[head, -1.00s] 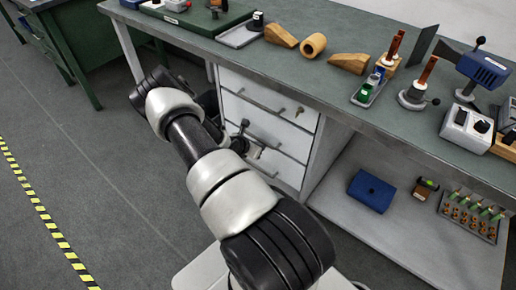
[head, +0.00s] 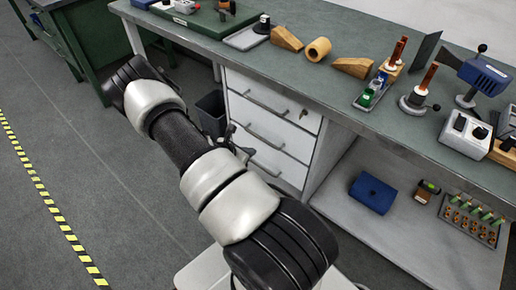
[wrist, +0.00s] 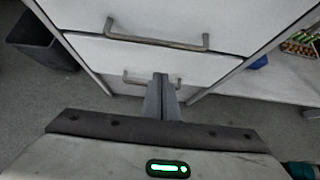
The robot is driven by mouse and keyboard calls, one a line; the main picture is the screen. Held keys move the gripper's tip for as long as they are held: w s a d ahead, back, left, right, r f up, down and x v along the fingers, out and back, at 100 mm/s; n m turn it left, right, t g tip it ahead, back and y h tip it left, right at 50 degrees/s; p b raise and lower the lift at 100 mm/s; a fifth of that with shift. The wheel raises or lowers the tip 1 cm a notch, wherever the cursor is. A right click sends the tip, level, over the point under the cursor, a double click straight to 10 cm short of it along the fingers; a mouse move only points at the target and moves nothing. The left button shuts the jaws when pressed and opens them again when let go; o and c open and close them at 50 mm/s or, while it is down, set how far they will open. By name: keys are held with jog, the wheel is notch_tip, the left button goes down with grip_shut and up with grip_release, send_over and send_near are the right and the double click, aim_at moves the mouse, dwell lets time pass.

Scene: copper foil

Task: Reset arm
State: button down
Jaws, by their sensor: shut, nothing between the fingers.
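My gripper (wrist: 162,98) shows in the wrist view with its two fingers together and nothing between them. It points toward the white drawer unit (wrist: 200,70) under the workbench, and I cannot tell its exact distance from the drawer fronts. In the head view my arm reaches forward over the floor, left of the drawers, and is bent at its far joint. The gripper is mostly hidden behind the arm there, with a small dark part (head: 238,146) showing in front of the drawers.
The workbench (head: 340,80) carries wooden blocks, tools and devices. A lower shelf (head: 400,235) holds a blue box (head: 372,193) and a tray of small parts (head: 470,218). A dark bin (head: 211,112) stands left of the drawers. Open floor lies left, with a yellow-black strip (head: 50,206).

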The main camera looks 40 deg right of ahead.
jog(key=shift+v, duration=1.55)
jog(key=a+r+m+y, duration=0.15)
jog(key=r+m, duration=0.25)
jog(key=r, duration=0.5)
jog(key=a+r+m, duration=0.3)
jog(key=r, duration=0.6)
jog(key=a+r+m, duration=0.3)
jog(key=r+m, duration=0.1)
jog(key=r, duration=0.5)
jog(key=s+a+r+m+t+y, duration=0.4)
jog(key=s+a+r+m+y, duration=0.45)
jog(key=s+a+r, duration=1)
notch_tip(320, 180, up, 22)
jog(key=w+a+p, duration=0.1)
jog(key=a+p, duration=0.1)
jog(key=p, duration=2)
jog(key=shift+w+h, duration=0.2)
jog(key=shift+h, duration=0.1)
jog(key=shift+d, duration=0.1)
